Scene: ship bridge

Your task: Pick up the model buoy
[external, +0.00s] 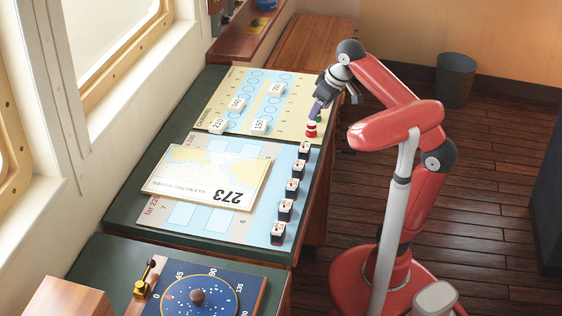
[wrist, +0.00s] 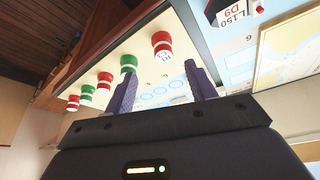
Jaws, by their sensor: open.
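Several small model buoys, red or green with white bands, stand in a row along the edge of the chart table in the wrist view. The nearest red buoy (wrist: 162,42) is largest there, and a green buoy (wrist: 128,64) stands beside it. In the external view a red and white buoy (external: 311,130) shows at the table's right edge, just below my gripper (external: 317,108); the buoys behind are mostly hidden by it. In the wrist view my gripper (wrist: 165,72) is open with nothing between its fingers. I cannot tell which buoy is meant.
White numbered blocks (external: 218,126) stand on the pale channel board (external: 215,90). Dark boxes with white tops (external: 285,209) line the blue board's right side. A framed chart marked 273 (external: 207,177) lies on that board. A bin (external: 455,80) stands on the floor behind.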

